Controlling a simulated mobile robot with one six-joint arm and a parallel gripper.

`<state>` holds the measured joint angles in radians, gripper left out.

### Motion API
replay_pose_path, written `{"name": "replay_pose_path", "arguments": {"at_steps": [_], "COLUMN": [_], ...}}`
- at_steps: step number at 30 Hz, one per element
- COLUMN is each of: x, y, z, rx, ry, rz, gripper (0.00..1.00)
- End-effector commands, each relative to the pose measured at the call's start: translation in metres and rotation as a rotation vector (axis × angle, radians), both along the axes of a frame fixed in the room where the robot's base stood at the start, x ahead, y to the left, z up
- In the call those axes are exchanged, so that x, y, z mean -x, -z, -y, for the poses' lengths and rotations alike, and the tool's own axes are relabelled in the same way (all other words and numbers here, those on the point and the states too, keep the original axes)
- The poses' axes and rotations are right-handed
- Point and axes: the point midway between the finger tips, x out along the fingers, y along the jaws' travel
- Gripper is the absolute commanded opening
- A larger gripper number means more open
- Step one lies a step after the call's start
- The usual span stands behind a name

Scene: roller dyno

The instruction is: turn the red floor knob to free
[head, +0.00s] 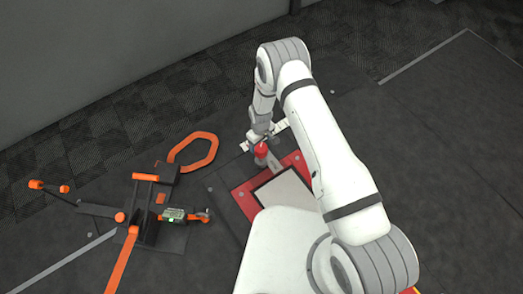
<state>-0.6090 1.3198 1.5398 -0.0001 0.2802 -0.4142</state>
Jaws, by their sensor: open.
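The red knob (261,148) shows in the head view as a small red top on a grey body near the middle. It stands at the edge of a red-bordered floor plate (239,193). My gripper (263,138) is at the end of my white arm, right above and beside the knob. It is open, and the knob lies at or close to its fingers. I cannot tell whether they touch it. Any markings around the knob are too small to read or hidden.
A black stand with orange bars (145,178) and an orange ring (193,152) lie to the left of the plate. A small green-lit box (172,214) sits on the stand. A grey wall (120,60) rises behind. Dark floor at the right is clear.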

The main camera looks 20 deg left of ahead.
Motion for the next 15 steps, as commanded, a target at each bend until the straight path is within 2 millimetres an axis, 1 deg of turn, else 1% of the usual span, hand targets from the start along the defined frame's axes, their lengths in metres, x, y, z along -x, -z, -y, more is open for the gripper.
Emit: {"name": "replay_pose_path", "arguments": {"at_steps": [1,3,9,12,15], "x": [0.001,0.001,0.001,0.001,0.001], "y": [0.011,0.023,0.053,0.062,0.066], "z": [0.001,0.001,0.001,0.001,0.000], "rx": [0.001,0.001,0.002,0.001,0.001], "ry": [0.000,0.000,0.001,0.001,0.001], "rz": [-0.002,-0.002,-0.001,-0.002,-0.001], "gripper": [0.76,0.76,0.76,0.76,0.76]}}
